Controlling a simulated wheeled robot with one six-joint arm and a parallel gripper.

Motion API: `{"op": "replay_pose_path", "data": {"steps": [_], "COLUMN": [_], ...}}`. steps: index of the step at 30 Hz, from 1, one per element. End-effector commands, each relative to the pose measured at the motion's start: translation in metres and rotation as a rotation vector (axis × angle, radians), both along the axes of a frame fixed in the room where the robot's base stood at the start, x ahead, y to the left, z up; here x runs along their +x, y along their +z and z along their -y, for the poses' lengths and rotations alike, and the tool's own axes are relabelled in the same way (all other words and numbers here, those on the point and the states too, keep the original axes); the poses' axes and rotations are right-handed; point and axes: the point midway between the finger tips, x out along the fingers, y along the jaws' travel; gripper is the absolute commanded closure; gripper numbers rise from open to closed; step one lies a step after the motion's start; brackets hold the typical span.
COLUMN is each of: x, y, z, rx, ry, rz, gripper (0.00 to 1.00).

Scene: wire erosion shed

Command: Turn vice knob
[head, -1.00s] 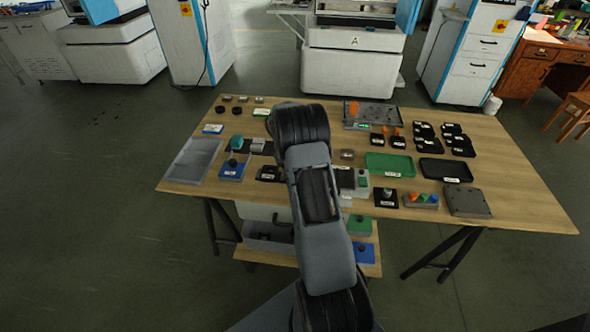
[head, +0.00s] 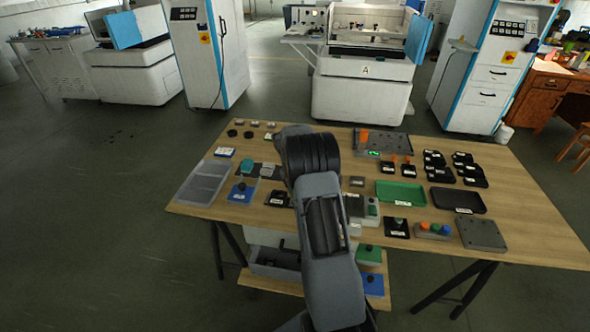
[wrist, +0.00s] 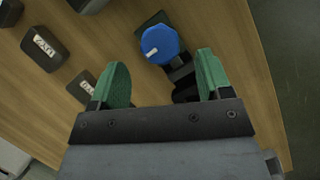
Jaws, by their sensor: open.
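A blue, many-sided knob (wrist: 160,44) with a white mark on top shows in the wrist view, beyond my fingertips and between their lines. It sits beside a dark metal body (wrist: 183,78), which I take to be the vice. My gripper (wrist: 160,82) is open, with its two green fingers wide apart and nothing between them. The knob appears apart from both fingers. In the head view my arm reaches over the wooden table (head: 540,245) and hides my gripper; I cannot pick out the blue knob there.
In the wrist view, dark labelled blocks (wrist: 45,48) stand left of the knob, and a table edge runs down the right. In the head view, a green tray (head: 400,193), a black tray (head: 458,200) and a grey tray (head: 203,183) lie on the table.

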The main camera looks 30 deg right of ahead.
Motion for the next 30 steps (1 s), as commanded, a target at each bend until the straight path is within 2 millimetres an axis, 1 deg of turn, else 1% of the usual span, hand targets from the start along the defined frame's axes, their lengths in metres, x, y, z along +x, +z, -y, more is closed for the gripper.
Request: {"op": "replay_pose_path", "data": {"steps": [1,6,12,15,21,30], "x": [0.005,0.018,0.029,0.033,0.037,0.037], "y": [0.011,0.043,0.074,0.084,0.094,0.095], "z": [-0.001,-0.006,-0.01,-0.012,-0.014,-0.014], "rx": [-0.001,-0.001,-0.001,-0.002,-0.001,0.0], "ry": [0.001,0.003,0.002,0.002,0.002,0.001], "rz": [0.005,0.005,0.004,0.003,0.001,0.001], "gripper": [0.28,0.28,0.28,0.28,0.28,0.28]}}
